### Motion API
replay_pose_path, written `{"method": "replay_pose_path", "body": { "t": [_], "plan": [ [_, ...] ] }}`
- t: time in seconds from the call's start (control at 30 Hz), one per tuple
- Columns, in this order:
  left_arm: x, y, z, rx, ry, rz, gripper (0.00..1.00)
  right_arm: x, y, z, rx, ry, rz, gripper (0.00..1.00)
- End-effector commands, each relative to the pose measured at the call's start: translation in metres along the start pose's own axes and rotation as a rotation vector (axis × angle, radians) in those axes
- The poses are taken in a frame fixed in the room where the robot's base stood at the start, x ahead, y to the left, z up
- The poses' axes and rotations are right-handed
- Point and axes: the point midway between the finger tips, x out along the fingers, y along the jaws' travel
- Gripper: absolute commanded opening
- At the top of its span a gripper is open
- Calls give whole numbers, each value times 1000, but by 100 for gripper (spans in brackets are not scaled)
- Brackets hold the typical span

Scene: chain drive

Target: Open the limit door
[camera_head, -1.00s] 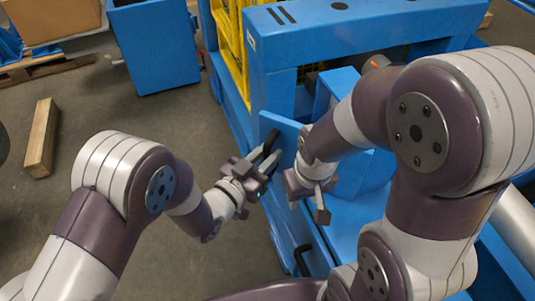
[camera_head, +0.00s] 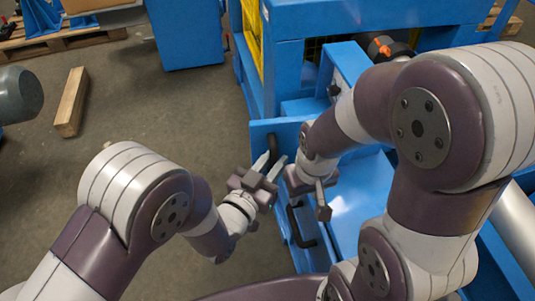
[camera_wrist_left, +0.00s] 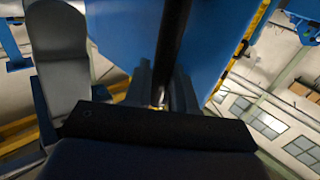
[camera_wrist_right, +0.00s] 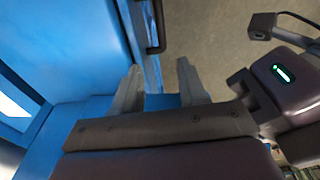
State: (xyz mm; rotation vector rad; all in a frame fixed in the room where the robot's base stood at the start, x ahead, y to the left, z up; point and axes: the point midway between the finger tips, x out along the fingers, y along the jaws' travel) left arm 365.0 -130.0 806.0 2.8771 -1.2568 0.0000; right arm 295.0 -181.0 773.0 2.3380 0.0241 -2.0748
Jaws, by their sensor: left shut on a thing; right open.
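The limit door appears to be the upright blue panel (camera_head: 263,130) at the machine's front, with a black bar handle (camera_head: 271,150). My left gripper (camera_head: 269,167) is shut on this handle. In the left wrist view, the dark handle (camera_wrist_left: 172,45) runs between the fingers, with a blue panel (camera_wrist_left: 215,40) behind it. My right gripper (camera_head: 322,197) is open and empty, right of the left gripper and above blue machine surfaces. In the right wrist view its fingers (camera_wrist_right: 160,88) are apart, with a blue edge beyond them. The door's hinge is hidden.
A second black handle (camera_head: 300,225) is on a lower blue panel close to my right arm. The blue machine frame (camera_head: 300,20) stands behind. A wooden block (camera_head: 72,100) lies on the floor at left. Open floor (camera_head: 190,120) lies left of the machine.

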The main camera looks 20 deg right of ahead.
Motion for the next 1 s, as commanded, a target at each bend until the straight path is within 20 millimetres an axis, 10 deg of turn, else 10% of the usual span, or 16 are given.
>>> {"method": "replay_pose_path", "body": {
  "t": [0.6,0.63,0.7,1.0],
  "plan": [
    [-2,11,-3,0,9,12,0,0,0,0,0,0,0,43],
    [-2,11,-3,0,9,12,28,0,0,0,0,0,0,43],
    [-2,11,-3,0,9,11,43,0,0,0,0,0,0,43],
    [-2,9,-1,0,5,6,43,0,0,0,0,0,0,43]
  ]
}}
